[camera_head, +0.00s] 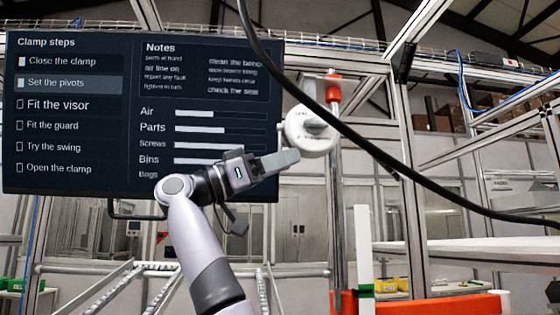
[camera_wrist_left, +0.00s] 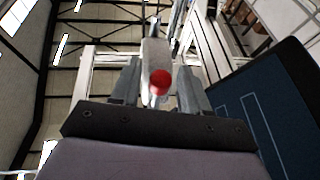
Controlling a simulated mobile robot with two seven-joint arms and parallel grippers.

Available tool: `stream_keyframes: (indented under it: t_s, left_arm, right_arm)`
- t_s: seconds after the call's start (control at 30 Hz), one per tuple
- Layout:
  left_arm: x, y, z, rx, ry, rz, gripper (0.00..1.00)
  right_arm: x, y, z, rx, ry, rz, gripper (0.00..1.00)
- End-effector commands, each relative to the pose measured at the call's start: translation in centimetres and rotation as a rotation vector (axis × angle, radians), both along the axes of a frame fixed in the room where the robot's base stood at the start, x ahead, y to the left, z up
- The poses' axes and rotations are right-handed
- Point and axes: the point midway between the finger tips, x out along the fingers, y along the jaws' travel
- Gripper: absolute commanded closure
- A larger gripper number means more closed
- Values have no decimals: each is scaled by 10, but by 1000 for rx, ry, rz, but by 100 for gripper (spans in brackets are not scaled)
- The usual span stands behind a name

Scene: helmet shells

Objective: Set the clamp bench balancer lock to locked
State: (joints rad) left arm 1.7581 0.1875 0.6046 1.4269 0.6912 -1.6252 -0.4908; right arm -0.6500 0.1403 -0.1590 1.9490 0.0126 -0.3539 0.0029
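The balancer (camera_head: 309,130) is a round white housing with a grey lock knob (camera_head: 314,125) on its face, beside an upright pole in the head view. Small lettering around the knob is too small to read. My left gripper (camera_head: 282,160) is just below and left of the housing, its fingers pointing right toward it. In the left wrist view its two fingers (camera_wrist_left: 159,88) stand apart. A pale part with a round red end (camera_wrist_left: 160,82) shows between or beyond them; I cannot tell whether they touch it. My right gripper is not in view.
A dark screen (camera_head: 90,185) with clamp steps and notes stands behind my left arm. A black cable (camera_head: 375,150) hangs across in front of the pole. An orange-red bench part (camera_head: 425,310) is at the lower right. Metal frame posts stand around the balancer.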

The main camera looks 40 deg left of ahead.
Motion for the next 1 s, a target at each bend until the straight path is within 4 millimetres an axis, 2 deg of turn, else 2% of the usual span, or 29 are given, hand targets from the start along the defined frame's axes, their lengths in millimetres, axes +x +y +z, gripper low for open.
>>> stream_keyframes:
  t_s: [0.03,0.1,0.13,0.57,1.0]
  left_arm:
    - [0,0,0,0,0,0,70]
    - [0,0,0,0,0,0,93]
    - [0,0,0,0,0,0,100]
    - [-3,-2,0,-33,21,3,100]
    - [-16,-16,6,-284,216,6,100]
  right_arm:
    - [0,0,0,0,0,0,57]
    - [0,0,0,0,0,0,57]
    - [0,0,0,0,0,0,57]
    - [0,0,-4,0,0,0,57]
    - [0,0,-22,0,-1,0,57]
